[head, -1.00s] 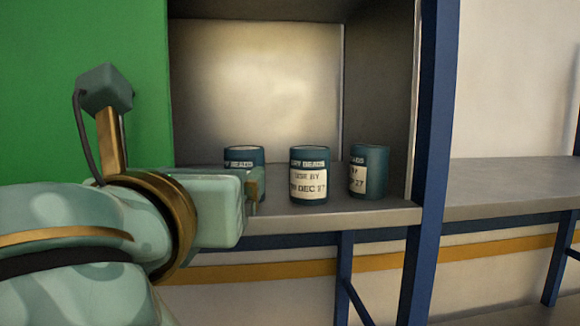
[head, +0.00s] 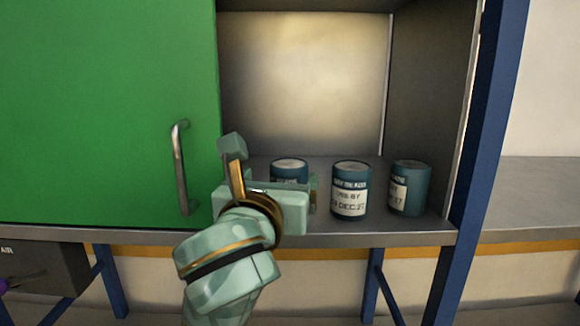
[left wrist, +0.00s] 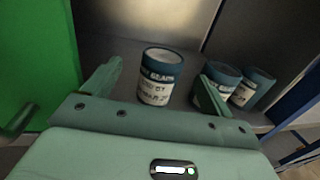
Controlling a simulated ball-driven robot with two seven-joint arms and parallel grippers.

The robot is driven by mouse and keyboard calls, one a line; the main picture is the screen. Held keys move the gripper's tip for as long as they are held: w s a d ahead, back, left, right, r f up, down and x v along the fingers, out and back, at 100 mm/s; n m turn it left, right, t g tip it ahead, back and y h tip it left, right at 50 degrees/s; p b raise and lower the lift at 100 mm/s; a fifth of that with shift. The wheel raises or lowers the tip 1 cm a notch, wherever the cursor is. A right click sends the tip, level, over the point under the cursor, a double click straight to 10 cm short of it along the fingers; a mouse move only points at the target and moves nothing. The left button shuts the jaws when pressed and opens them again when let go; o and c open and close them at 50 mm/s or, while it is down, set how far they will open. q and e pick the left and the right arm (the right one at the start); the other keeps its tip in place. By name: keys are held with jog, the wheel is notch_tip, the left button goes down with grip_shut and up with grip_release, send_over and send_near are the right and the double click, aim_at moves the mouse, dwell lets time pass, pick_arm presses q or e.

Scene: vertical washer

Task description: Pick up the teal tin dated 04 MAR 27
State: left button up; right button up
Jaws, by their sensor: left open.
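Three teal tins with cream labels stand upright on the shelf of an open cabinet. The left tin (head: 289,168) is partly hidden behind my left gripper in the head view. In the left wrist view this tin (left wrist: 160,75) shows between and beyond the fingers; its small label seems to read MAR 27, the day unclear. The middle tin (head: 351,190) reads DEC 27. The right tin (head: 410,188) is turned, its date only partly seen, ending in 27. My left gripper (head: 313,193) is open and empty in front of the left tin. My right gripper is not in view.
A green door (head: 100,110) with a metal handle (head: 181,168) stands left of the opening. A blue post (head: 487,120) and the cabinet's side wall bound the right. The middle tin is close to the gripper's right finger. A grey shelf (head: 530,185) continues right.

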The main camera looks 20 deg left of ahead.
aim_at(285, 177)
pick_arm(q)
jog(key=shift+w+a+f, duration=0.1)
jog(key=shift+w+f, duration=0.1)
jog(key=shift+w, duration=0.85)
jog(key=w+p, duration=0.1)
jog(key=w, duration=0.3)
jog(key=shift+w+f, duration=0.1)
jog(key=shift+w, duration=0.1)
jog(key=shift+w+f, duration=0.15)
jog(key=shift+w, duration=0.25)
jog(key=c, duration=1.2)
